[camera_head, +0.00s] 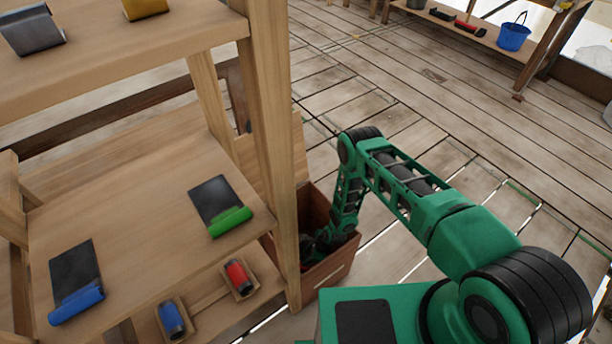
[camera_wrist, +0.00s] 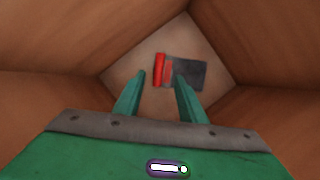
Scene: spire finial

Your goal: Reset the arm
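My green arm reaches down into a brown open box (camera_head: 333,272) beside the wooden shelf. In the head view my gripper is mostly hidden inside the box. In the wrist view my gripper (camera_wrist: 160,85) points down into the box, with its two green fingers spread apart and nothing between them. A dark flat piece with a red edge (camera_wrist: 183,72) lies on the box floor, below and beyond the fingertips. It looks apart from the fingers, though the exact gap is hard to tell.
The wooden shelf (camera_head: 130,180) stands close on the left, with blue-edged (camera_head: 76,280) and green-edged (camera_head: 220,205) pieces on it. Red (camera_head: 239,278) and blue (camera_head: 172,319) cylinders sit lower. Box walls surround my gripper. A blue bucket (camera_head: 513,36) stands far right; the plank floor between is clear.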

